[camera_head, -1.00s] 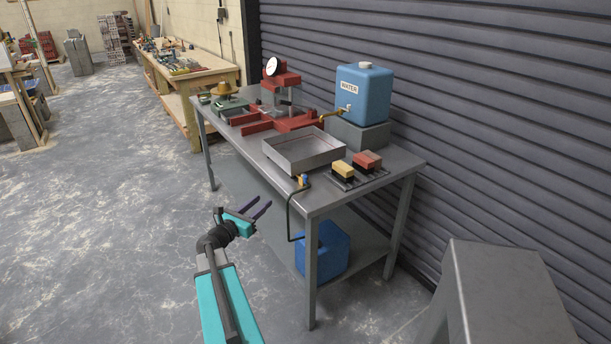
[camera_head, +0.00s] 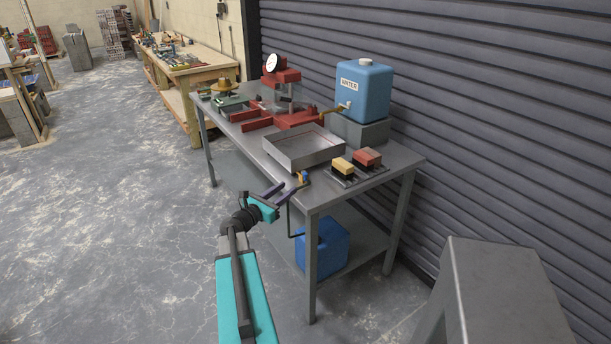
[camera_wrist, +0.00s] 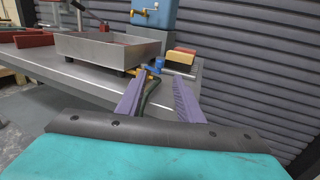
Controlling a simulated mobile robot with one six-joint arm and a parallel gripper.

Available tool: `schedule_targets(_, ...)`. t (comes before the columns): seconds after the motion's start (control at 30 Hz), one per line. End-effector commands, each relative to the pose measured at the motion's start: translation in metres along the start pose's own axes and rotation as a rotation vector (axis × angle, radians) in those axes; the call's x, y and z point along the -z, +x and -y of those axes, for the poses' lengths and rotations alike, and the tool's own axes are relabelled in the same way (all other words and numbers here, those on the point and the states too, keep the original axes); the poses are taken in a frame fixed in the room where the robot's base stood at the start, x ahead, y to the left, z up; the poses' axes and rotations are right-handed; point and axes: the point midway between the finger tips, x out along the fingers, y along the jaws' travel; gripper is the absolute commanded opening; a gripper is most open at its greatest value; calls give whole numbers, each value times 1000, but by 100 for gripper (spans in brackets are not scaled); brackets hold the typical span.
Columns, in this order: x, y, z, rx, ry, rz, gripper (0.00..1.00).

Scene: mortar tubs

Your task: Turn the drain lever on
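A small drain valve with a blue lever and brass body (camera_head: 303,178) sits at the front corner of the metal tray (camera_head: 284,157), above the table's near edge. In the wrist view the blue lever (camera_wrist: 154,67) stands just beyond my fingertips, roughly between them. A dark hose hangs from the valve and passes between the fingers in that view. My gripper (camera_head: 293,187) is open and empty, with its purple fingers (camera_wrist: 158,80) pointing at the valve. I cannot tell whether a finger touches the lever.
The metal table (camera_head: 390,169) carries a blue water tank (camera_head: 363,92) with a brass tap, a red press (camera_head: 290,108) and sponge-like blocks (camera_head: 343,166). A blue container (camera_head: 325,247) stands on the lower shelf. A grey stand (camera_head: 495,290) is at right.

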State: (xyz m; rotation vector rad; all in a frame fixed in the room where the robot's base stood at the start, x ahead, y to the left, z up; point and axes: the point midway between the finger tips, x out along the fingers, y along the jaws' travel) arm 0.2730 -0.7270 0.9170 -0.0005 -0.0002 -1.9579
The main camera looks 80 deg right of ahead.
Motion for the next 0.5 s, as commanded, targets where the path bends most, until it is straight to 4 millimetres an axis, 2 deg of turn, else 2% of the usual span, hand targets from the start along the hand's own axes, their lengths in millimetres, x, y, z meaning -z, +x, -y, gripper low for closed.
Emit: schedule_targets(0.5,-1,63,-2,0,0,-1,34)
